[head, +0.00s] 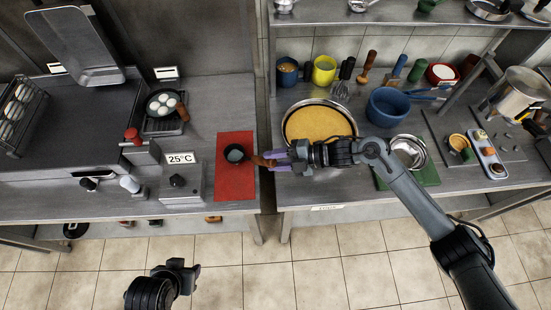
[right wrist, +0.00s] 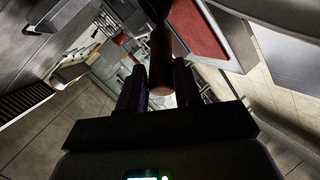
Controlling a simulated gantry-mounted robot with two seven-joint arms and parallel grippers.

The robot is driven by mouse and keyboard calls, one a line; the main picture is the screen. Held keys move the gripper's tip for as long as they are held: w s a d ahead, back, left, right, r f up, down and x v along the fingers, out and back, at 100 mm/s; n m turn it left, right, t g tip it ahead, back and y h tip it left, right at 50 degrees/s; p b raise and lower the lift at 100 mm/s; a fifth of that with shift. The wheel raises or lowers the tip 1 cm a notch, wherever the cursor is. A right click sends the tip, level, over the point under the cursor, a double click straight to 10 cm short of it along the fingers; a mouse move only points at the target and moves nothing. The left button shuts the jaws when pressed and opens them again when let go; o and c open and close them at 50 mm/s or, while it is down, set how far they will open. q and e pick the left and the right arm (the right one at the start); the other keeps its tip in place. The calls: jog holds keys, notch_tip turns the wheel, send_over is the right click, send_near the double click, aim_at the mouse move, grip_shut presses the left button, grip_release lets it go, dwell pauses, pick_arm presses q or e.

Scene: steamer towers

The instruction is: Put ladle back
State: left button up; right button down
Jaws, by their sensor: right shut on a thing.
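The ladle (head: 236,154) has a dark round bowl and a brown handle. Its bowl is over the red mat (head: 235,185) on the left counter in the head view. My right gripper (head: 277,160) is shut on the brown handle, near the gap between the two counters. The handle's brown end (right wrist: 161,75) shows between the fingers in the right wrist view. I cannot tell whether the bowl touches the mat. My left gripper (head: 180,272) is low in front of the left counter, over the floor; its fingers are hard to make out.
A large bowl of yellow batter (head: 318,122) stands just behind my right gripper. A metal bowl (head: 408,152) on a green board and a blue bowl (head: 387,106) are to the right. A 25°C display box (head: 182,180) stands left of the mat.

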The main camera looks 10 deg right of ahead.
jog(key=shift+f, duration=0.1)
jog(key=c, duration=0.7)
grip_release()
jog(key=shift+c, duration=0.2)
jog(key=shift+o, duration=0.2)
jog(key=shift+f, duration=0.2)
jog(key=shift+d+r, duration=0.1)
jog(key=v, duration=1)
jog(key=shift+d, duration=0.3)
jog(key=shift+s, duration=0.15)
